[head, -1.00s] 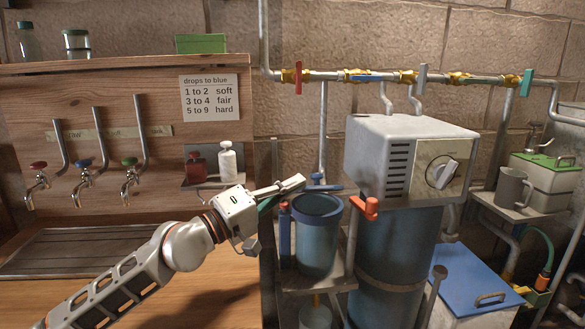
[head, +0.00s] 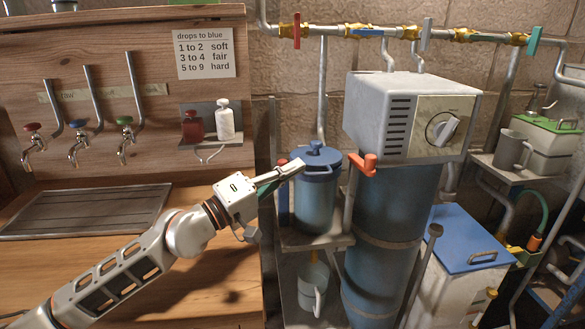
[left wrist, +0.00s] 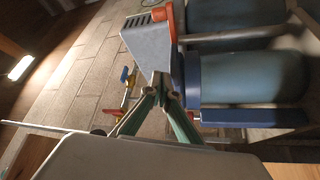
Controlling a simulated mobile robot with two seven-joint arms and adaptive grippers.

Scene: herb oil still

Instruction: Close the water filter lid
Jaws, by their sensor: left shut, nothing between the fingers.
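The water filter (head: 315,207) is a blue, partly see-through cylinder on a small metal shelf. Its blue lid (head: 322,155), with a knob on top, lies over the cylinder's mouth and looks level. I cannot tell if it is fully seated. My left gripper (head: 297,165) is shut and empty, its fingertips at the lid's left edge; contact is unclear. In the left wrist view the shut fingertips (left wrist: 162,78) are next to the blue lid edge (left wrist: 177,72), with the filter body (left wrist: 250,78) to the right. My right gripper is not in view.
A grey box with a dial (head: 410,115) on a tall blue cylinder stands right of the filter. An orange-red handle (head: 363,165) juts out close to the lid's right side. The metal shelf (head: 315,240) bears the filter; a jug (head: 312,290) stands below.

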